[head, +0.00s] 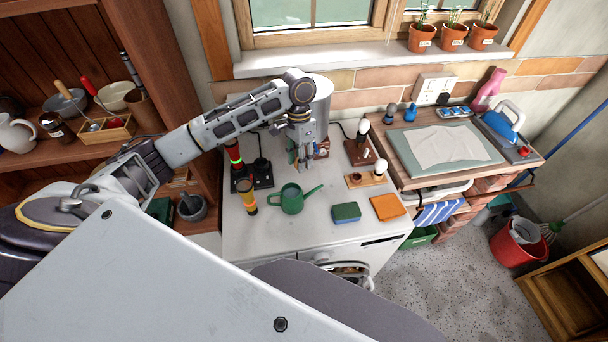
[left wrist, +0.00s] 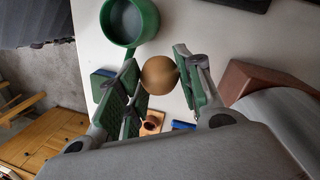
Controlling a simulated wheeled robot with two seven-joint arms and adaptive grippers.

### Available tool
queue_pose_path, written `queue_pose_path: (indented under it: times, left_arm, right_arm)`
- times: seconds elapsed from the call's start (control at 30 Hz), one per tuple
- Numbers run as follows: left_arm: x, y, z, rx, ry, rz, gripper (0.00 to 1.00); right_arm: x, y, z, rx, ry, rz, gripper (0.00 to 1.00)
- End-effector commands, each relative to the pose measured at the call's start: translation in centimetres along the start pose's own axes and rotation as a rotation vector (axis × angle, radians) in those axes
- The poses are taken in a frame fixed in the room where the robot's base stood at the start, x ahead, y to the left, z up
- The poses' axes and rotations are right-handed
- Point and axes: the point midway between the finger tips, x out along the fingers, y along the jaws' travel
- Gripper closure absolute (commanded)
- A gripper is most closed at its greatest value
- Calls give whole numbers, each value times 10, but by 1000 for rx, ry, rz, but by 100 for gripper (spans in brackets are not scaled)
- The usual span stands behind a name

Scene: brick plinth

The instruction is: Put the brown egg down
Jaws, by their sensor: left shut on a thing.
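My left gripper (head: 303,162) is over the white worktop, behind the green watering can. In the left wrist view, its green-padded fingers (left wrist: 160,82) are shut on the brown egg (left wrist: 160,74), which sits between their tips. In the head view I cannot make out the egg among the fingers. A small wooden holder (head: 352,182) with a round brown cup stands on the worktop to the right of the gripper. A white rounded thing stands at its right end. The holder also shows partly in the left wrist view (left wrist: 155,115), beyond the fingers. My right gripper is not in view.
The green watering can (head: 291,199) stands in front of the gripper. A green-and-blue sponge (head: 346,213) and an orange cloth (head: 389,207) lie near the front edge. A dark stand (head: 262,180) is at left. Bare worktop (head: 318,217) lies between can and sponge.

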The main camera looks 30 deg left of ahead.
Motion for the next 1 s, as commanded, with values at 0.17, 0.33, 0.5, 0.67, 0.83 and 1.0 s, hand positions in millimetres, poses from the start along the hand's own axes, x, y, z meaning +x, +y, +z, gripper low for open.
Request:
queue_pose_path:
  times: [0.17,0.33,0.5,0.67,0.83,1.0]
  left_arm:
    - [20,-3,-1,-1,-3,1,72]
    - [38,-5,-3,-1,-2,0,72]
    - [45,-7,-4,0,-1,0,72]
    - [45,-7,-4,0,-1,0,72]
    - [47,-7,-4,0,-1,0,72]
    - [62,-9,-5,0,-4,1,72]
  right_arm:
    - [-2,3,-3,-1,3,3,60]
    - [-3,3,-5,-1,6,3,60]
    - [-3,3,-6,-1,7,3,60]
    - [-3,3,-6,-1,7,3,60]
    - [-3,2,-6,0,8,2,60]
    - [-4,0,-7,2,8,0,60]
